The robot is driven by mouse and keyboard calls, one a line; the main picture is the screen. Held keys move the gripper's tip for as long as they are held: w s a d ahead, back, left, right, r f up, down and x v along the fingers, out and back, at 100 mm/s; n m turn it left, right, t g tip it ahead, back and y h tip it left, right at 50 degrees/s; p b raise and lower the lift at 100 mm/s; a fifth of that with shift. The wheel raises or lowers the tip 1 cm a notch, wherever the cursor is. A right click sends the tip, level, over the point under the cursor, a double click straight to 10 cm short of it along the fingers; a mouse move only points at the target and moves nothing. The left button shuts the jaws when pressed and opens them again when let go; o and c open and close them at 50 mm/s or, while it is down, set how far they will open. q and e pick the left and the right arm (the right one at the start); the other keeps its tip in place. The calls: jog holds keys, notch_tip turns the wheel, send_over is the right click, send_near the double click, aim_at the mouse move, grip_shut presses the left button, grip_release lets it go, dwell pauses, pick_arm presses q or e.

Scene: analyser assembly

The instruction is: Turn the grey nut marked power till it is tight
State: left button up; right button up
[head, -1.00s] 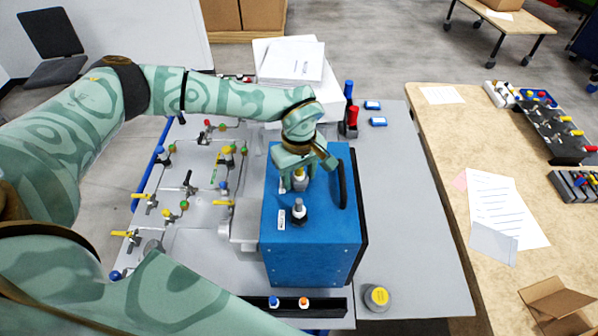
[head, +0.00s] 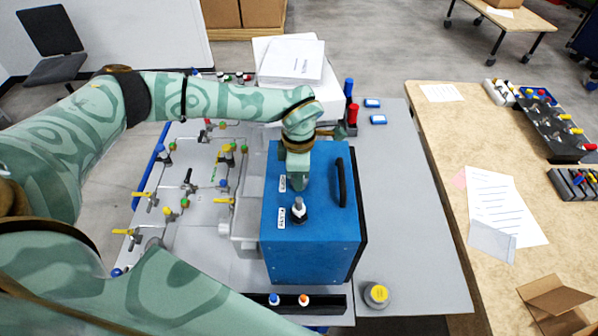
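The blue analyser box (head: 310,250) stands on the grey table, with a black handle on its top. A fitting with a grey nut and pale cap (head: 299,210) stands upright on the top, beside a small white label (head: 281,218) too small to read. A second white label (head: 282,184) lies behind it. My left gripper (head: 298,186) points down over the box top beside this rear label, just behind the pale-capped fitting. Its fingers line up with my view, so the gap is hidden. The yellow-topped fitting there is hidden behind them. My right gripper is out of view.
A panel with several yellow-handled valves (head: 140,195) lies left of the box. A black tray (head: 330,304) with a blue and an orange cap lies in front. A grey round piece with a yellow top (head: 377,294) stands front right.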

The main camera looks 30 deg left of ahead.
pick_arm(q)
jog(key=m, duration=0.3)
jog(key=m+p, duration=0.1)
jog(key=m, duration=0.1)
jog(key=shift+r+m, duration=0.2)
jog(key=shift+m, duration=0.2)
jog(key=m+p, duration=0.1)
jog(key=m, duration=0.6)
jog(key=m+p, duration=0.1)
jog(key=m, duration=0.3)
jog(key=shift+w+m, duration=0.1)
jog(key=shift+m, duration=0.3)
jog(key=m, duration=0.6)
jog(key=shift+f+p, duration=0.15)
jog(key=shift+p, duration=0.2)
jog(key=o, duration=0.9)
jog(key=shift+c, duration=0.2)
jog(key=shift+o, duration=0.2)
